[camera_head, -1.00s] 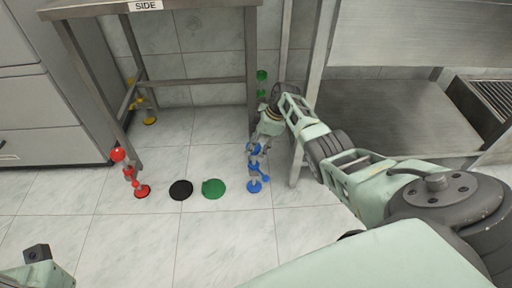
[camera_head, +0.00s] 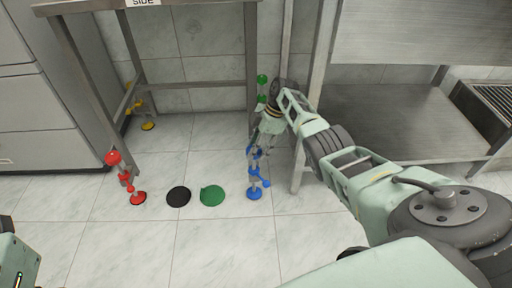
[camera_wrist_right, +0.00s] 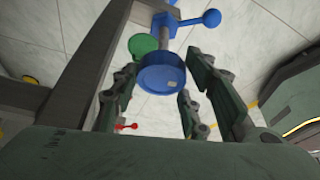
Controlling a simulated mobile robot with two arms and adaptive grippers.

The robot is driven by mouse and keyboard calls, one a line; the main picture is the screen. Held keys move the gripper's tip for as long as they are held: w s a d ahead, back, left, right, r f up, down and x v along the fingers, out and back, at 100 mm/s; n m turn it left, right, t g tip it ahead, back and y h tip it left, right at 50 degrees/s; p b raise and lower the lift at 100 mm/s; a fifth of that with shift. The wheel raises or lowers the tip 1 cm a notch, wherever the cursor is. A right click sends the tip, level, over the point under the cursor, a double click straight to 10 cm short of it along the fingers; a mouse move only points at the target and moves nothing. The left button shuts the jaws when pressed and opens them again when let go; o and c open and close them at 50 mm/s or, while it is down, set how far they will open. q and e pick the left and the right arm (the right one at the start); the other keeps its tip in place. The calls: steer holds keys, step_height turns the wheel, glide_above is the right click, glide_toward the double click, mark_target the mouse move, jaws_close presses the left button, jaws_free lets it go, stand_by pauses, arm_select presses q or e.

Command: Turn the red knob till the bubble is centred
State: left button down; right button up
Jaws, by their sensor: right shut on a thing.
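The red knob (camera_head: 112,158) tops a red levelling foot (camera_head: 138,197) at the table's front left leg, with no gripper at it. My right gripper (camera_head: 259,142) is at the front right leg, around the top of the blue foot (camera_head: 254,192). In the right wrist view, a blue round knob (camera_wrist_right: 162,73) sits between the fingers of my right gripper (camera_wrist_right: 160,90), and it is shut on it. A blue ball-ended lever (camera_wrist_right: 208,18) sticks out beyond. The bubble is not in view.
A black disc (camera_head: 178,197) and a green disc (camera_head: 212,195) lie on the floor between the front legs. A yellow foot (camera_head: 147,125) and a green foot (camera_head: 262,84) stand further back. A grey cabinet (camera_head: 45,120) is left; a steel shelf (camera_head: 385,120) is right.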

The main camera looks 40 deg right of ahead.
steer(key=o, duration=1.1)
steer(key=shift+w+a, duration=0.2)
steer(key=shift+w, duration=0.05)
steer(key=shift+d, duration=0.1)
